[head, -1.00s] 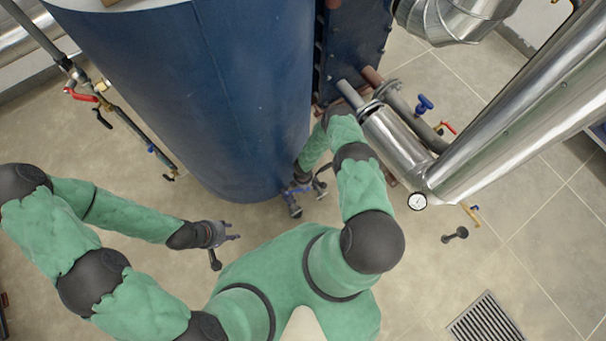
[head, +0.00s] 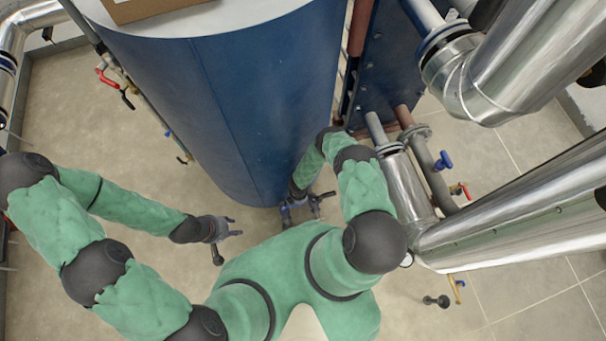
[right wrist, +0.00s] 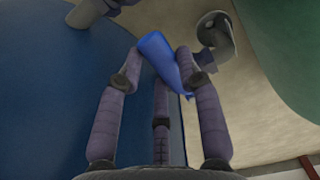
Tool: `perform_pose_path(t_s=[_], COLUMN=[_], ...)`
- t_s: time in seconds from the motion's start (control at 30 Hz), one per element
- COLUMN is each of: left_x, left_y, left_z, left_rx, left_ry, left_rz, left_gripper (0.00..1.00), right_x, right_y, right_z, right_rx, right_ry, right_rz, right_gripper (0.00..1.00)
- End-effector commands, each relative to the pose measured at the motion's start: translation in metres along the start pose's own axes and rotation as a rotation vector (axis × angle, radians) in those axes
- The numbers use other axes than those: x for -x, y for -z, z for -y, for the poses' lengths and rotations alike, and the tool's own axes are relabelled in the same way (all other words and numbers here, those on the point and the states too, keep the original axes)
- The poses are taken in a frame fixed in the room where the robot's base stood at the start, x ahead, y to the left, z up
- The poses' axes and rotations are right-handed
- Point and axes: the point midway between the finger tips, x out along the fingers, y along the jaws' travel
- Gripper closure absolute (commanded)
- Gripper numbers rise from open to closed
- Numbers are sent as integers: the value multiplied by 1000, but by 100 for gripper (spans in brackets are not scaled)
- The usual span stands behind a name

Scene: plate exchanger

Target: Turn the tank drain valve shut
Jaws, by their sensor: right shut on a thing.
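The blue tank (head: 250,90) fills the upper middle of the head view. The drain valve's blue handle (right wrist: 160,58) shows in the right wrist view, between the fingers of my right gripper (right wrist: 159,62), which is shut on it. In the head view my right gripper (head: 300,212) is at the tank's foot, and the handle is too small or hidden to make out there. Grey pipe fittings (right wrist: 216,38) lie just beyond the handle in the wrist view. My left gripper (head: 226,238) is open and empty over the floor, left of my body.
A wall-side pipe with a red lever (head: 106,77) runs left of the tank. At right are the dark plate exchanger (head: 387,80), shiny insulated pipes (head: 520,225), a blue valve handle (head: 443,161) and a small yellow lever (head: 457,289). A cardboard box (head: 150,8) sits on the tank top.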

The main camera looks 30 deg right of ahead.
Motion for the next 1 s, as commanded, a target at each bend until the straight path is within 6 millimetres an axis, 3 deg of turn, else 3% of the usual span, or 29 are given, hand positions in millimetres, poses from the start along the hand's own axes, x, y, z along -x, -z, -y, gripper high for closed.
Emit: perform_pose_path(t_s=[0.27, 0.3, 0.37, 0.4, 0.77, 1.0], left_x=[0, 0, 0, 0, 0, 0], left_y=[0, 0, 0, 0, 0, 0], left_z=[0, 0, 0, 0, 0, 0], left_rx=[1, 1, 1, 1, 1, 0], left_ry=[0, 0, 0, 0, 0, 0], left_rz=[-1, -1, -1, -1, -1, -1], left_gripper=[60, 60, 60, 60, 60, 60], right_x=[0, 0, 0, 0, 1, 18], right_y=[0, 0, 0, 0, 0, 0], right_z=[-4, -4, -4, -3, -1, -2], right_rx=[10, 10, 9, 9, 5, 6], right_ry=[-7, -7, -7, -6, -2, -3], right_rz=[2, 2, 2, 2, 2, 2], right_gripper=[100, 58, 41, 39, 39, 39])
